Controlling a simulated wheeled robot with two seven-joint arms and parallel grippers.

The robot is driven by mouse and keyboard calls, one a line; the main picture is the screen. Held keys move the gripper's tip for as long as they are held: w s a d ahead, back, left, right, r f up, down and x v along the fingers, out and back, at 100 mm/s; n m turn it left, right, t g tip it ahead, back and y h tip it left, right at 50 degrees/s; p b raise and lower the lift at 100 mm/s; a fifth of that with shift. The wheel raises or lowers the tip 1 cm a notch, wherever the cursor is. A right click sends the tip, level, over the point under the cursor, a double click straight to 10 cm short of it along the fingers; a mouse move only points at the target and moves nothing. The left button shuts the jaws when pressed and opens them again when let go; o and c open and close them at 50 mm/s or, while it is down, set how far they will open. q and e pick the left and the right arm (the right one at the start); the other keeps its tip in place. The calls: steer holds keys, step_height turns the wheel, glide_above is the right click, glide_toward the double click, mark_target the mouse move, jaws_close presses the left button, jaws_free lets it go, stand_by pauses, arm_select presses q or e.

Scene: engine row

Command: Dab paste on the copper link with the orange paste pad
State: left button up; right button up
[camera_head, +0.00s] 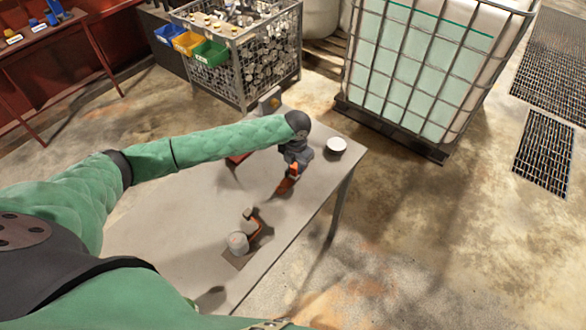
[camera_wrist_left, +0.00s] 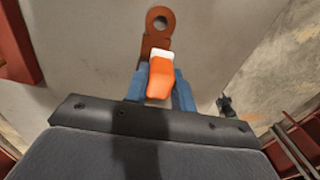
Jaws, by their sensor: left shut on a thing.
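My left gripper (camera_head: 293,167) is over the table. In the left wrist view its blue fingers (camera_wrist_left: 160,88) are shut on the orange paste pad (camera_wrist_left: 160,80), which has a white end. The orange pad also shows small under the gripper in the head view (camera_head: 294,170). The copper link (camera_wrist_left: 159,22), a flat copper-brown piece with a round hole, lies just beyond the pad's white end; it shows below the gripper in the head view (camera_head: 285,186). The pad overlaps the link's near part; I cannot tell whether they touch. My right gripper is not in view.
A grey cylinder (camera_head: 238,243) and a copper-brown bracket stand on the table (camera_head: 165,240) nearer me. A white round dish (camera_head: 336,146) is at the right edge. A reddish block (camera_head: 238,157) is partly behind my arm. A wire cage (camera_head: 250,60) stands behind the table.

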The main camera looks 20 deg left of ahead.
arm_select(q)
steer(key=shift+w, duration=0.25)
steer(key=shift+s, duration=0.15)
steer(key=shift+s+a+r+p, duration=0.1)
steer(key=shift+s+a+p, duration=0.1)
steer(key=shift+s+p, duration=0.4)
steer(key=shift+s+a, duration=0.2)
steer(key=shift+s, duration=0.5)
steer(key=shift+w, duration=0.15)
steer(key=shift+w+d+b, duration=0.2)
steer(key=shift+w+d, duration=0.05)
steer(key=shift+w, duration=0.45)
steer(key=shift+w+d+b, duration=0.15)
steer(key=shift+w+d, duration=0.05)
steer(key=shift+w, duration=0.45)
